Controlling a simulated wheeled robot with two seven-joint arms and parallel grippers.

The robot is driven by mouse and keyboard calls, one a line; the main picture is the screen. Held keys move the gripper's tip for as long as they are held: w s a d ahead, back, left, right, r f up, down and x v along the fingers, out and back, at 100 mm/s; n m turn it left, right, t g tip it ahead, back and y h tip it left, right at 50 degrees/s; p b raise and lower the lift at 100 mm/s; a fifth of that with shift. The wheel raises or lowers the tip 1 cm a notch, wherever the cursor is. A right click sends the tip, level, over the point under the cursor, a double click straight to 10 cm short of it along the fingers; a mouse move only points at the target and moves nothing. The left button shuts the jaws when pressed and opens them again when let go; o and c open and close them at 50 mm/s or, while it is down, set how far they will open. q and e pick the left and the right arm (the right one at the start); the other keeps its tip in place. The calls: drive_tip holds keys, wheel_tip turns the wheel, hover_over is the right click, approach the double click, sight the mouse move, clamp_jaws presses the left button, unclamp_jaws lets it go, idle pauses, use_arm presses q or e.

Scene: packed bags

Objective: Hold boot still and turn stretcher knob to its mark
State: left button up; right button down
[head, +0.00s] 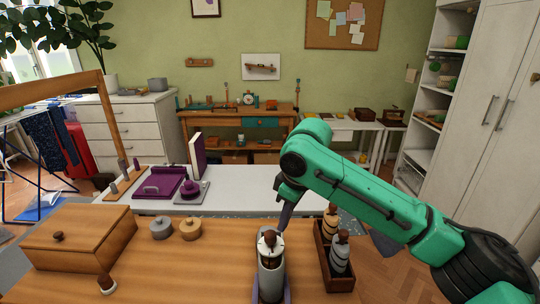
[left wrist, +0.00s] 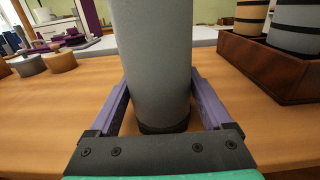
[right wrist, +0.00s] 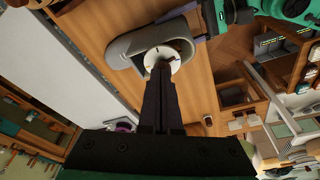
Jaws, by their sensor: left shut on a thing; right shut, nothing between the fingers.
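The grey boot (head: 270,281) stands upright on the wooden table at the front. Its shaft (left wrist: 152,55) fills the middle of the left wrist view. My left gripper (left wrist: 160,115) is shut on the boot, with a purple finger on each side. The stretcher knob (head: 269,239) is brown and sits at the boot's top. From above, a white disc with dark marks (right wrist: 172,54) shows in the boot's opening. My right gripper (right wrist: 162,72) is shut and empty, its fingertips over the disc and partly hiding it. It is close by the knob in the head view (head: 281,228); contact is unclear.
A dark wooden tray (head: 340,284) with two banded upright items stands to the right. A lidded wooden box (head: 80,240), a grey pot (head: 161,229) and a wooden pot (head: 190,229) are to the left. A white table (head: 235,190) with purple items lies behind.

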sight(276, 241)
drive_tip(key=shift+d+f, duration=0.1)
drive_tip(key=shift+f, duration=1.65)
drive_tip(key=shift+w+a, duration=0.15)
drive_tip(key=shift+a, duration=0.55)
drive_tip(key=shift+s, duration=0.25)
drive_tip(key=shift+s+d+r, duration=0.1)
drive_tip(key=shift+s+d, duration=0.1)
drive_tip(key=shift+d, duration=0.1)
drive_tip(key=v, duration=0.3)
drive_tip(key=a+v, duration=0.1)
drive_tip(key=v, duration=0.1)
drive_tip(key=shift+w+r, duration=0.3)
drive_tip(key=shift+r, duration=0.15)
